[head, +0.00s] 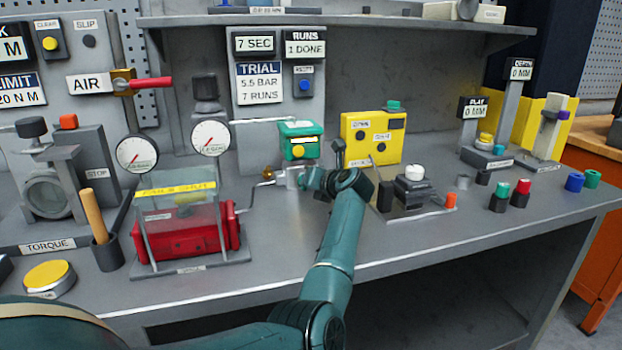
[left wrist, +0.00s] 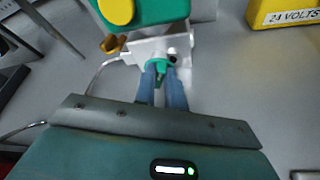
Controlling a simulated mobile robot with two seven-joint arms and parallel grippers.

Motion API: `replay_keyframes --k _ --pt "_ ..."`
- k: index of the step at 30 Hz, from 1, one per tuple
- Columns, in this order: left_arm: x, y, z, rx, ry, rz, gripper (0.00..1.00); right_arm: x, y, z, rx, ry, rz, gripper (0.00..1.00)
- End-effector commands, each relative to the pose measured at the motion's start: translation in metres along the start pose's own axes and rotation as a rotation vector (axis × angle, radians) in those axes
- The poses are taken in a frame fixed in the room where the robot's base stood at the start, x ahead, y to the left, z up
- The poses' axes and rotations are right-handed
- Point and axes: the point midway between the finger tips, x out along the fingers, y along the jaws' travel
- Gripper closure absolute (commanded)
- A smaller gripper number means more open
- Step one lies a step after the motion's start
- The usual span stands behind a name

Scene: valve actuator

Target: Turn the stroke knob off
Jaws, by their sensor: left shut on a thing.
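My left gripper (head: 305,179) reaches from below to the front of a pale block (head: 283,180) beneath a green box (head: 300,129) with a yellow button (head: 298,151). In the left wrist view, the two blue-grey fingers of the left gripper (left wrist: 162,72) are shut on a small green knob (left wrist: 158,64) on the front of the pale block (left wrist: 150,46). I cannot read a label on this knob, so I cannot tell whether it is the stroke knob. The fingers hide part of it. My right gripper is not in view.
A red actuator (head: 185,235) under a clear guard stands to the left. A yellow box (head: 373,137) stands to the right, behind a black block with a white knob (head: 414,172). A brass fitting (head: 267,173) sits close beside the pale block. The front right bench top (head: 450,240) is clear.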

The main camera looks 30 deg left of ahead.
Motion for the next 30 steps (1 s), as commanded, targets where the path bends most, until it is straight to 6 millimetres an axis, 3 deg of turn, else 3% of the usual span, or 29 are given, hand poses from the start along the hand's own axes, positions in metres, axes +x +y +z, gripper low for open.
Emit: replay_keyframes --k 9,24,25,30 --pt "0.0 -0.0028 0.0004 0.116 -0.002 0.047 1.0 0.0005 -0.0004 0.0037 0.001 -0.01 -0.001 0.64" --pt "0.0001 -0.0027 0.0006 0.137 -0.003 0.057 1.0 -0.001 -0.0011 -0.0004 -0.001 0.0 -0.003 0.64" --pt "0.0001 -0.0027 0.0006 0.137 -0.003 0.057 0.87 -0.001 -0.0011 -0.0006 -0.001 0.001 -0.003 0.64" --pt "0.0001 -0.0027 0.0004 0.136 -0.002 0.057 0.74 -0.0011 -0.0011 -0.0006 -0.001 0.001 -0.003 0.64"
